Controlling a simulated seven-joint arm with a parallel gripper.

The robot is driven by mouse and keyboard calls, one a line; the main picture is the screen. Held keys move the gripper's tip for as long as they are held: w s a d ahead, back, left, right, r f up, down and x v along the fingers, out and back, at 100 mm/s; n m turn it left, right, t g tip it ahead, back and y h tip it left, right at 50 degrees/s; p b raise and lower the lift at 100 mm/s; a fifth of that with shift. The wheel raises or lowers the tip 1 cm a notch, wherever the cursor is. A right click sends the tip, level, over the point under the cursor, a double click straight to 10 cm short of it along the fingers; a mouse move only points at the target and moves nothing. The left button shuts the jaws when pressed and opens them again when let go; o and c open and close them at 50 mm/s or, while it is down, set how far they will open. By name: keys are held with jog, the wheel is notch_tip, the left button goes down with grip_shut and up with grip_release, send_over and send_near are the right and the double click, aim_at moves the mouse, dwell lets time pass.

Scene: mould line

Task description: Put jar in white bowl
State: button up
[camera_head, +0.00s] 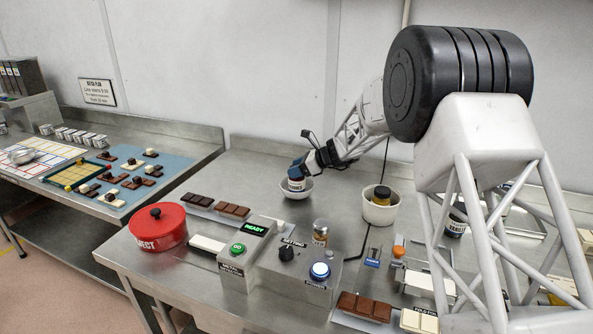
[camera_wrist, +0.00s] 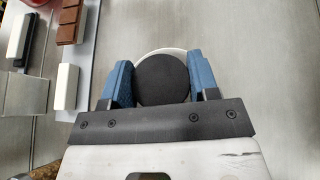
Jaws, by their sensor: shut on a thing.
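My gripper (camera_head: 297,173) is shut on a jar (camera_head: 295,184) with a pale, labelled body. In the wrist view the jar's round dark lid (camera_wrist: 163,80) sits between the two blue fingers of my gripper (camera_wrist: 163,82). The white bowl (camera_head: 297,193) is directly below and around the jar in the head view; its rim (camera_wrist: 163,51) shows behind the lid in the wrist view. The jar's lower part is hidden by the bowl's rim, so I cannot tell whether its base touches the bowl.
A white tub (camera_head: 380,211) with a yellow-brown jar stands right of the bowl. A red reject tin (camera_head: 158,227), chocolate bars (camera_head: 216,206) and a control box (camera_head: 245,250) stand left and in front. The counter behind the bowl is clear.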

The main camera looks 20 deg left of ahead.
jog(key=shift+f, duration=0.25)
jog(key=shift+f, duration=0.1)
jog(key=o, duration=1.1)
jog(key=shift+d+r, duration=0.15)
jog(key=shift+r, duration=0.05)
jog(key=v, duration=1.1)
jog(key=shift+d+r, duration=0.15)
jog(key=shift+d, duration=0.15)
